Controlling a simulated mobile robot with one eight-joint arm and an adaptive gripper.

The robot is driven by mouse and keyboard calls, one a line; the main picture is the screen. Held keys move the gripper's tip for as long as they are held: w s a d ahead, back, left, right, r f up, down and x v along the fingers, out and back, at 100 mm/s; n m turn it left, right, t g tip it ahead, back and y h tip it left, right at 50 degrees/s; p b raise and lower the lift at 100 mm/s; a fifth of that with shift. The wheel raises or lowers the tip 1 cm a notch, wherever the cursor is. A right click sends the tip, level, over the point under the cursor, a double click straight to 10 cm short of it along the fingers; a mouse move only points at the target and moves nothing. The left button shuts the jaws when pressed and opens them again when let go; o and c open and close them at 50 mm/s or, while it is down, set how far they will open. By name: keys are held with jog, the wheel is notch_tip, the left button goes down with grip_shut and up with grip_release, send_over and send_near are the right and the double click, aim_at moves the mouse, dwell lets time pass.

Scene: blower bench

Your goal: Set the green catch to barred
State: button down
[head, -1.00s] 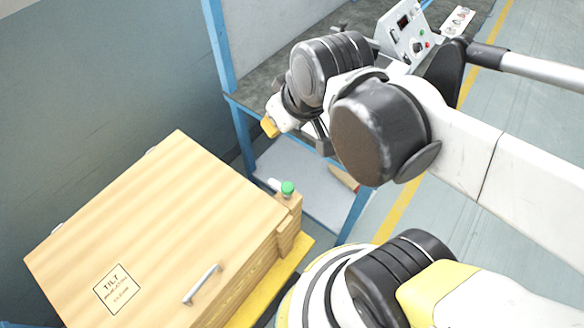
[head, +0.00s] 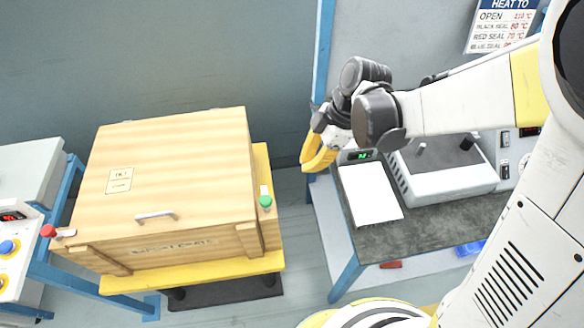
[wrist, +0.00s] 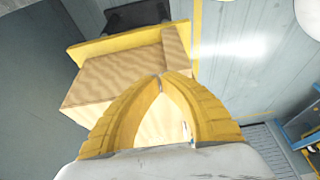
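The green catch (head: 265,202) is a small green knob by a short white strip at the right front corner of a wooden crate (head: 180,150). The crate's lid is down, with a metal handle near its front edge. My gripper (head: 307,168) is in the air to the right of the crate, up and right of the green knob and apart from it. In the wrist view, the yellow fingers of my gripper (wrist: 161,77) meet at their tips with nothing seen held between them. The crate (wrist: 115,82) shows beyond them; I cannot make out the green knob there.
A red knob (head: 48,231) is at the crate's left front corner. The crate rests on a yellow platform (head: 190,275). A bench (head: 420,232) with a white device (head: 445,170) stands right. Another bench with buttons stands left. Grey floor shows between crate and right bench.

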aim_at(265, 196)
jog(key=shift+a, duration=0.15)
jog(key=shift+f, duration=0.1)
jog(key=s+a+f+b, duration=0.1)
jog(key=a+f+b, duration=0.3)
jog(key=a+f, duration=0.3)
notch_tip(265, 196, down, 2)
jog(key=shift+s+a+f+b, duration=0.1)
jog(key=shift+s+a+b, duration=0.1)
jog(key=shift+s+b, duration=0.2)
